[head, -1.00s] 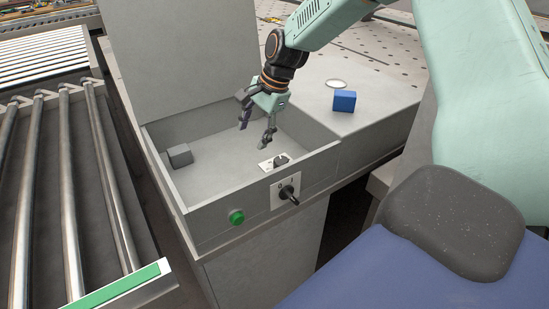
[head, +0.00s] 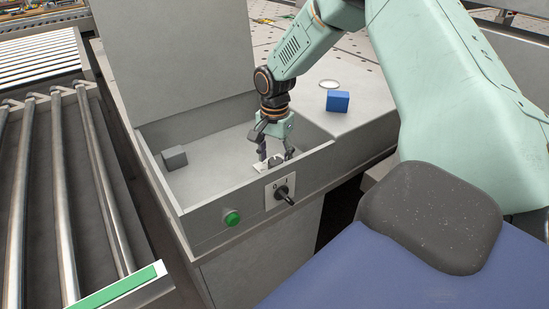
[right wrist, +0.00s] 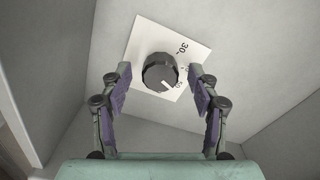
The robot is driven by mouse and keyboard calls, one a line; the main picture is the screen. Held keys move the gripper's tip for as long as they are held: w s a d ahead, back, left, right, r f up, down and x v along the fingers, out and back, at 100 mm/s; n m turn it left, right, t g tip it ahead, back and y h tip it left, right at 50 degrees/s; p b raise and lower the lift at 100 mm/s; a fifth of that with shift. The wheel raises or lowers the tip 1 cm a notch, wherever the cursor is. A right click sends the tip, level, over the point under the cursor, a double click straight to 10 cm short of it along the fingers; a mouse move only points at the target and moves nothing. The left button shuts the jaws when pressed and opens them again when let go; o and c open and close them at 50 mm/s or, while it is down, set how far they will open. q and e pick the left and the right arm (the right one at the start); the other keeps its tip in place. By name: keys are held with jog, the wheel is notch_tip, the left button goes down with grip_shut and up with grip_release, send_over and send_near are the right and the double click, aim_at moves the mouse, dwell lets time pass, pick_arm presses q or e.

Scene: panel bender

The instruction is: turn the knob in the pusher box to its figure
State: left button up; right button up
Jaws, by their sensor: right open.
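The pusher box (head: 215,188) is an open grey box with its lid raised at the back. Inside it, a dark round knob (right wrist: 160,72) with a white pointer line sits on a white plate (right wrist: 145,38) with printed figures, of which a 30 is readable. The pointer is toward the lower right of the right wrist view. My right gripper (head: 275,158) is open inside the box, just over the knob, with one finger on each side and gaps between. In the head view the gripper partly hides the knob and plate. My left gripper is not in view.
The box's front wall carries a black rotary switch (head: 284,194) and a green button (head: 232,218). A small grey block (head: 174,158) lies in the box's left corner. A blue cube (head: 338,101) stands on the surface to the right. Rollers (head: 65,190) lie at left.

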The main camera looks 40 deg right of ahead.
jog(key=shift+f, duration=0.3)
jog(key=shift+d, duration=0.1)
jog(key=c, duration=1.2)
